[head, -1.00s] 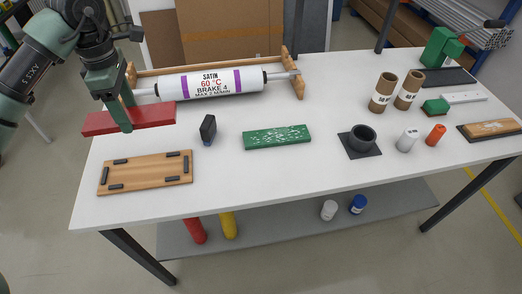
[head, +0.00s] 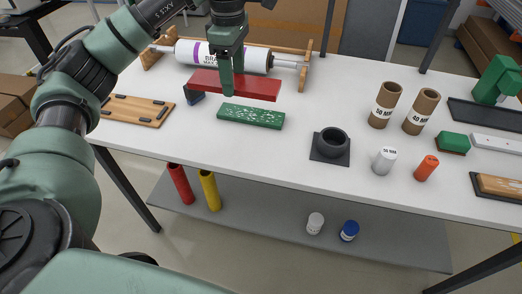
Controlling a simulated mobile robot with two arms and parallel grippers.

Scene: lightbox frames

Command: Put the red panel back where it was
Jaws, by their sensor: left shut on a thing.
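The red panel (head: 262,91) is a flat, bar-shaped piece in the head view. My left gripper (head: 227,88) is shut on it, with a finger reaching down over its near side. The panel is above the back-left part of the white table, in front of the printed roller (head: 255,60) and behind the green speckled board (head: 250,117). A small gap seems to lie under it, but its height is hard to tell. A wooden board with black corner strips (head: 135,110) lies to its left. My right gripper is not in view.
A small dark block (head: 194,95) stands near the panel's left end. A black ring on a square base (head: 331,147), two cardboard tubes (head: 384,105), a white bottle (head: 384,160) and an orange one (head: 426,168) stand to the right. An empty-looking dark tray (head: 487,116) lies at the right.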

